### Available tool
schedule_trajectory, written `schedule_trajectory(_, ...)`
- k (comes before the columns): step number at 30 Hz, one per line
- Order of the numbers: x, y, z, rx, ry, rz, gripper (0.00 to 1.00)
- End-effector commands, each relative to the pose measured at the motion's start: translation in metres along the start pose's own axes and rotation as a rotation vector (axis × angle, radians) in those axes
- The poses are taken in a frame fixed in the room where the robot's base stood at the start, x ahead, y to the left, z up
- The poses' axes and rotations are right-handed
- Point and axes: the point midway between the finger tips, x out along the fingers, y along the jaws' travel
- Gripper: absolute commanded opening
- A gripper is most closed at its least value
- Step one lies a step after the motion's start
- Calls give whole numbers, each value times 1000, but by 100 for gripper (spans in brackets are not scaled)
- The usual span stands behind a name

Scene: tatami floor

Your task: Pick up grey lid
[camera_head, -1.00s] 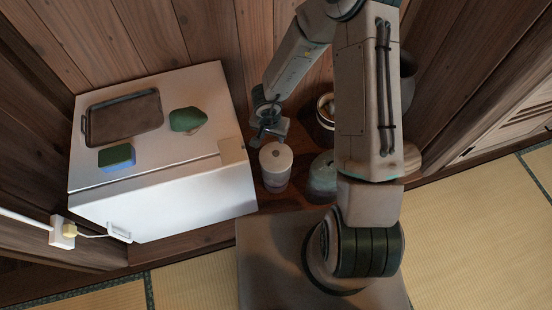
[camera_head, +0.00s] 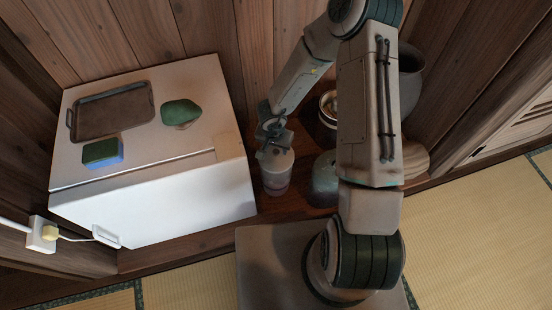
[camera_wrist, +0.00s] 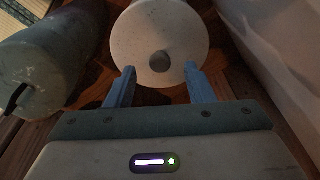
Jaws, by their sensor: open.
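The grey lid (camera_wrist: 142,36) is a pale speckled disc with a round darker knob (camera_wrist: 160,63). It sits on a jar (camera_head: 276,187) that stands on the wooden shelf beside the white fridge. In the head view the lid (camera_head: 281,164) is partly hidden by my gripper. My gripper (camera_wrist: 159,78) is open in the wrist view, its two blue fingers on either side of the knob near the lid's close edge. Nothing is between the fingers but the view of the knob; contact cannot be told. In the head view my gripper (camera_head: 269,150) is right over the lid.
The white fridge (camera_head: 160,205) stands close on the left, with a tray (camera_head: 112,112), a green lump (camera_head: 181,112) and a sponge (camera_head: 102,153) on top. A grey-green vessel (camera_head: 325,178) stands close right of the jar. A pot (camera_head: 328,108) is behind.

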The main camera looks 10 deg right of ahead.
Motion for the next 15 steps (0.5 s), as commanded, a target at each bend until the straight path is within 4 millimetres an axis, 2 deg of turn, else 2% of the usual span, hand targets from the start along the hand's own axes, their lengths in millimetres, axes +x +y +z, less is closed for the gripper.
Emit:
schedule_trajectory(1,13,0,1,0,-1,-1,48)
schedule_trajectory(4,22,0,1,-1,-1,-1,48)
schedule_trajectory(12,23,0,0,-1,0,-1,48)
schedule_trajectory(13,23,0,0,-1,0,-1,45)
schedule_trajectory(15,23,0,0,-1,0,0,26)
